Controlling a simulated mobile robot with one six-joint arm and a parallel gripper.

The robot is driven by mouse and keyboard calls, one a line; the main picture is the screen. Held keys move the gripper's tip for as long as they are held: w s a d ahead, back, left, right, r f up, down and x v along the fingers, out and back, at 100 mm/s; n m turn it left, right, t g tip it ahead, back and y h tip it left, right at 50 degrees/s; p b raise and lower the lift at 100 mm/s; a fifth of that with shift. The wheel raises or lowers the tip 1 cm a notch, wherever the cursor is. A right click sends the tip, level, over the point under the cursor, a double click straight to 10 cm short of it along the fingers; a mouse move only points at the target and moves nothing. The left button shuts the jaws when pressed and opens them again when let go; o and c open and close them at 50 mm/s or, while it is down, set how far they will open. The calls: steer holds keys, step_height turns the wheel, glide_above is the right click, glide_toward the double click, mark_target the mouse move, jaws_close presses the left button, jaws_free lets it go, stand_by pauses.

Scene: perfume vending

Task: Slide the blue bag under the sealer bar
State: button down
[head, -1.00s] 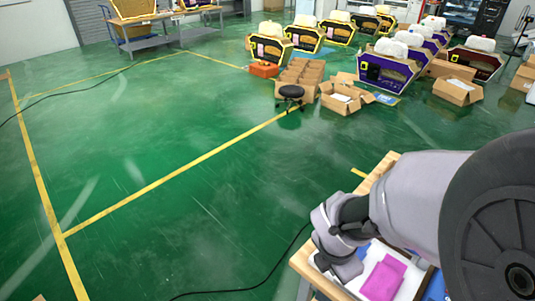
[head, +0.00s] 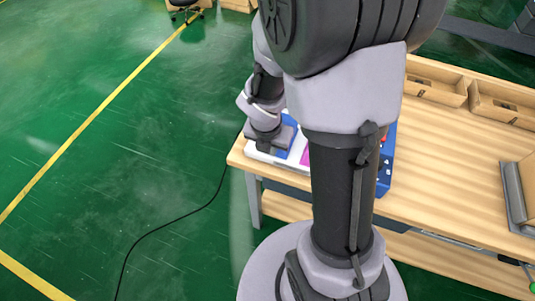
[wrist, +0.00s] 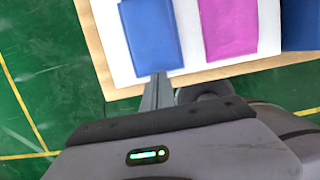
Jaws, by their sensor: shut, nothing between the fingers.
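The blue bag (wrist: 152,36) lies flat on a white surface (wrist: 108,50) near the table's edge in the wrist view. A small part of it shows in the head view (head: 298,143). My gripper (wrist: 158,76) is shut and empty, with its fingertips at the bag's near edge; I cannot tell whether they touch it. A magenta bag (wrist: 228,28) lies to the right of the blue one. A blue machine (head: 386,160) with red and dark controls, apparently the sealer, is mostly hidden behind my arm in the head view. Its bar cannot be made out.
The wooden table (head: 445,160) has clear room right of the machine. Wooden trays (head: 435,82) stand along its back edge, and a grey-edged box (head: 515,195) at the right. A black cable (head: 180,215) runs over the open green floor.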

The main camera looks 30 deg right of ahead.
steer(key=shift+w, duration=0.1)
steer(key=w+d+p, duration=0.2)
steer(key=d+p, duration=0.1)
steer(key=w+d+p, duration=0.1)
steer(key=p, duration=0.1)
steer(key=shift+w+d+r, duration=0.15)
steer(key=shift+d+r, duration=0.05)
steer(key=shift+r, duration=0.1)
steer(key=shift+w+d+f+p, duration=0.15)
steer(key=shift+d+p, duration=0.1)
steer(key=shift+p, duration=0.1)
steer(key=shift+f, duration=0.15)
